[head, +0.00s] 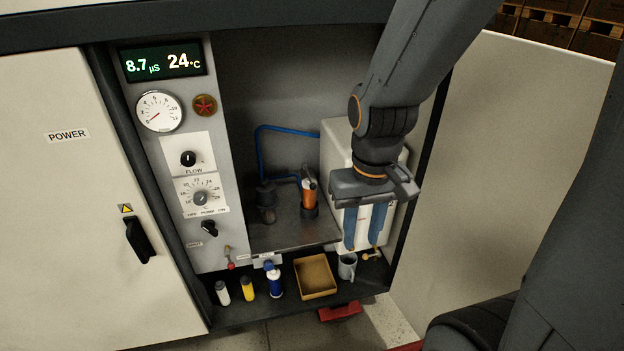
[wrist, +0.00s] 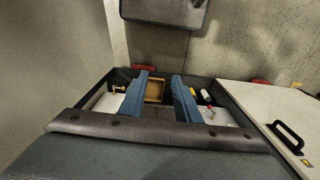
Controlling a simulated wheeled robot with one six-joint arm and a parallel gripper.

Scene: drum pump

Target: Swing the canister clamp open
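An orange canister (head: 309,194) stands upright in the cabinet bay in the head view, on the grey metal shelf (head: 290,236). A dark fitting (head: 266,201) with a blue hose (head: 283,129) is to its left. The clamp is too small and dark to make out, so I cannot tell its position. My gripper (head: 363,232) points down to the right of the canister, in front of a white tank, apart from the canister. Its two blue fingers are spread with nothing between them. The wrist view also shows my gripper (wrist: 160,97) empty; I cannot find the canister there.
A white tank (head: 335,150) fills the bay's right side. On the lower ledge are several bottles (head: 274,280), a tan tray (head: 316,277) and a grey mug (head: 347,266). The gauge and knob panel (head: 186,150) borders the left. An open white door (head: 500,170) stands right.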

